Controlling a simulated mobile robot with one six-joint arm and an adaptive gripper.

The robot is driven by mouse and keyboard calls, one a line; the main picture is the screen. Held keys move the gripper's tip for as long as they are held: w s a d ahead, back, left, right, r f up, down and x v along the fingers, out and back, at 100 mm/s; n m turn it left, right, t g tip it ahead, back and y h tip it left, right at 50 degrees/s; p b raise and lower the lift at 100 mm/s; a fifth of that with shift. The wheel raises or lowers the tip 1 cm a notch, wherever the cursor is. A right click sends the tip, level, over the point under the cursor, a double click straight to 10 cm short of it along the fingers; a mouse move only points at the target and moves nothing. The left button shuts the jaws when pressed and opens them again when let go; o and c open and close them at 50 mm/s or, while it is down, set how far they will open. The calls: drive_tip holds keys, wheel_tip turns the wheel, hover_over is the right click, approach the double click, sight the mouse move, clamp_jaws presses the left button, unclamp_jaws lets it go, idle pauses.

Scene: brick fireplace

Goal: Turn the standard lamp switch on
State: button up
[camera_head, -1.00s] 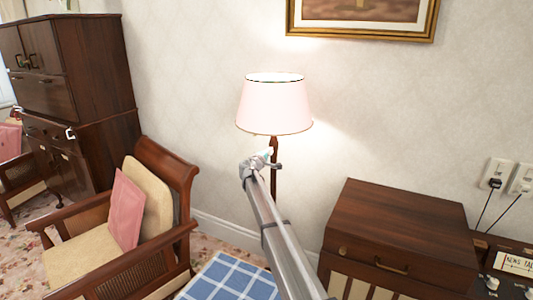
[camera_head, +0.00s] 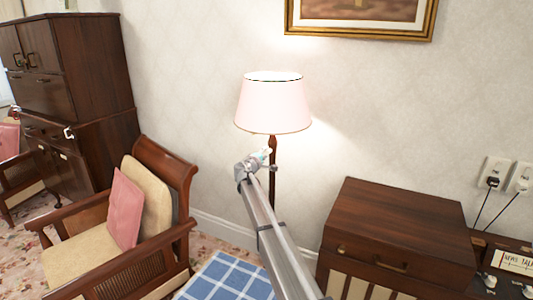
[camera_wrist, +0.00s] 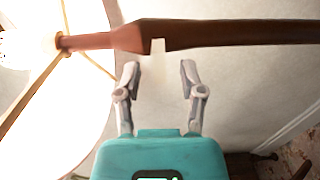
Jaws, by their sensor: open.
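The standard lamp has a pink shade (camera_head: 273,106) glowing bright, on a dark wooden pole (camera_head: 273,180) against the wall. In the wrist view the pole (camera_wrist: 230,34) runs sideways across the top, with the bright shade (camera_wrist: 60,110) at the left. A small pale notch (camera_wrist: 157,46) shows in the pole's lower edge; I cannot tell whether it is the switch. My gripper (camera_wrist: 159,72) is open and empty, its fingertips just short of the pole, one to each side of the notch. In the head view my gripper (camera_head: 262,160) is below the shade, beside the pole.
A wooden armchair (camera_head: 150,240) with cushions stands at the left, before a dark cabinet (camera_head: 75,85). A wooden box-like cabinet (camera_head: 395,225) stands at the right. A blue checked cloth (camera_head: 228,280) lies at the front. A framed picture (camera_head: 360,32) hangs above.

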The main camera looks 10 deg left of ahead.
drive_tip(key=v, duration=0.9)
drive_tip(key=shift+s+a+r, duration=0.1)
drive_tip(key=s+d+f+m+g+p, duration=0.25)
drive_tip(key=s+d, duration=0.35)
drive_tip(key=d, duration=0.4)
drive_tip(key=s+d+f+m+g+h+p, duration=0.15)
drive_tip(key=s+d+m+g, duration=0.25)
drive_tip(key=s+d, duration=0.4)
drive_tip(key=s+d+f+m+g+p, duration=0.1)
drive_tip(key=s+d+f+m+g, duration=0.3)
drive_tip(key=d, duration=0.7)
drive_tip(key=s+d+m+g+y+p, duration=0.1)
drive_tip(key=s+d+g+y+p, duration=0.1)
drive_tip(key=s, duration=1.2)
drive_tip(key=s+d+m+g+y+p, duration=0.2)
drive_tip(key=s+d+g+y+p, duration=0.1)
drive_tip(key=s, duration=1)
drive_tip(key=g+y, duration=0.1)
drive_tip(key=y, duration=0.1)
drive_tip(key=shift+s+d+f+y, duration=0.3)
drive_tip(key=shift+s+d+y, duration=0.05)
drive_tip(key=shift+s, duration=0.05)
drive_tip(key=shift+g, duration=0.25)
